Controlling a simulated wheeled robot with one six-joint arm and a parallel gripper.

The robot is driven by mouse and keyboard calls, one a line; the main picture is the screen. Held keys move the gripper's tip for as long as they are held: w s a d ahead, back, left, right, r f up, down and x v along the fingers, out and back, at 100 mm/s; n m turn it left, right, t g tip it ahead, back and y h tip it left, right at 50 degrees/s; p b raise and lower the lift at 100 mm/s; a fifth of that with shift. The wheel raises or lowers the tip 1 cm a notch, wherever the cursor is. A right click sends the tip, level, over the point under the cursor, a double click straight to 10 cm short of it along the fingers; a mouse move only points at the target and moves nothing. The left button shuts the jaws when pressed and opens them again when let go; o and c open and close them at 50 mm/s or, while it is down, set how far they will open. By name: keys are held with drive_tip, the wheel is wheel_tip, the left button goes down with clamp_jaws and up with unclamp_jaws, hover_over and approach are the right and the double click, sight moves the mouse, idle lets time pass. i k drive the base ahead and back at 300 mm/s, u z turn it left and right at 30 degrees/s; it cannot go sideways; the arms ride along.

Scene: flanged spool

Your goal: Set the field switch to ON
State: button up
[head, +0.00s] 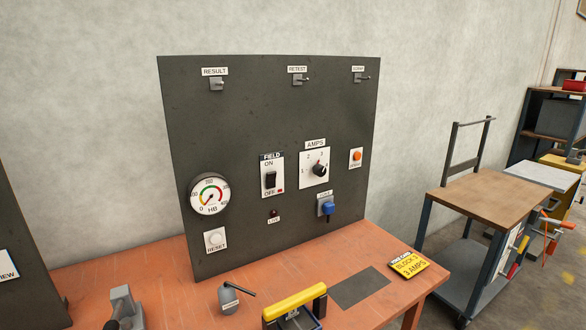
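The field switch (271,180) is a black rocker on a white plate in the middle of the dark upright panel, in the head view. Its plate has a FIELD label (272,157) on top, ON above the rocker and OFF below it. A small red mark (281,190) shows beside OFF. The rocker is too small for me to tell surely which way it is tipped. My gripper is not in this view.
An AMPS knob (320,170), an orange button (357,155) and a blue-handled control (327,207) sit right of the switch. A gauge (209,195) is left. A yellow-topped device (295,301) and grey handled object (230,298) stand on the orange bench (185,290).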

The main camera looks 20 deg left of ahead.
sight(270, 178)
drive_tip(key=k, duration=0.6)
drive_tip(key=u, duration=0.65)
drive_tip(key=i, duration=1.15)
drive_tip(key=z, duration=0.75)
